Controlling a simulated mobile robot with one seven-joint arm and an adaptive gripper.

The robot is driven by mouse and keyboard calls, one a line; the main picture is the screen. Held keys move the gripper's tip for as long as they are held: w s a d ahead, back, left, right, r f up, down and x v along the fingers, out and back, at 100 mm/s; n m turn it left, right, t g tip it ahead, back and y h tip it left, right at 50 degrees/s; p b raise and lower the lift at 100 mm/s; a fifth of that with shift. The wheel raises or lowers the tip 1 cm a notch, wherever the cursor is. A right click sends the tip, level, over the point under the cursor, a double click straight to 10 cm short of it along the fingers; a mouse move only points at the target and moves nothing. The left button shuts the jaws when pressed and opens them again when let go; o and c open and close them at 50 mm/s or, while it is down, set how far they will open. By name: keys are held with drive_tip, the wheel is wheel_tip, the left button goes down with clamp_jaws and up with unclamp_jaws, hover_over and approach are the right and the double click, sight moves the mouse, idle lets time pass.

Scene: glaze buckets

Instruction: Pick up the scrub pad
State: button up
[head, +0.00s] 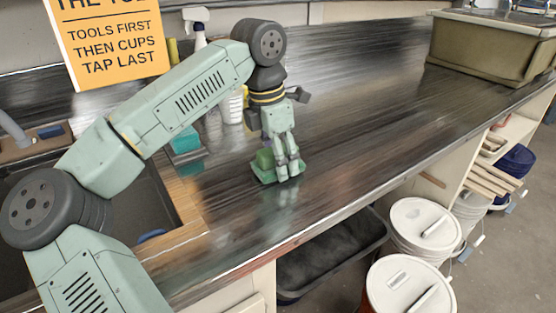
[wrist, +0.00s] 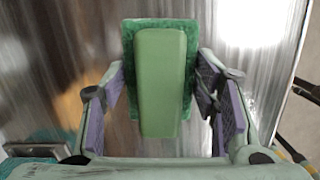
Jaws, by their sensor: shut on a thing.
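The scrub pad is a green rectangular pad with a lighter green raised block as its grip. In the head view the scrub pad (head: 262,168) is at the counter's surface, right of the sink; I cannot tell whether it touches the counter. My gripper (head: 283,172) points down over it, and its fingers cover part of the pad. In the wrist view the scrub pad (wrist: 160,80) lies lengthwise between the purple finger pads of my gripper (wrist: 162,92). My gripper is shut on the scrub pad.
A teal block (head: 185,141), a white cup (head: 232,106) and a spray bottle (head: 199,32) stand behind my gripper. The sink (head: 110,205) is at left. An olive bin (head: 485,45) stands far right. The counter (head: 370,110) between is clear. Lidded buckets (head: 425,222) stand below.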

drive_tip(key=shift+r, duration=0.4)
wheel_tip(320, 180, up, 2)
drive_tip(key=shift+r+b, duration=0.15)
drive_tip(key=shift+b, duration=0.3)
drive_tip(key=s+b, duration=0.1)
drive_tip(key=s, duration=0.4)
drive_tip(key=s+r+b, duration=0.1)
drive_tip(key=s, duration=0.4)
drive_tip(key=s+d+b, duration=0.1)
drive_tip(key=s+b, duration=0.1)
drive_tip(key=s, duration=0.4)
drive_tip(key=shift+r, duration=0.25)
drive_tip(key=o, duration=0.7)
drive_tip(key=c, duration=0.6)
drive_tip(key=shift+o, duration=0.2)
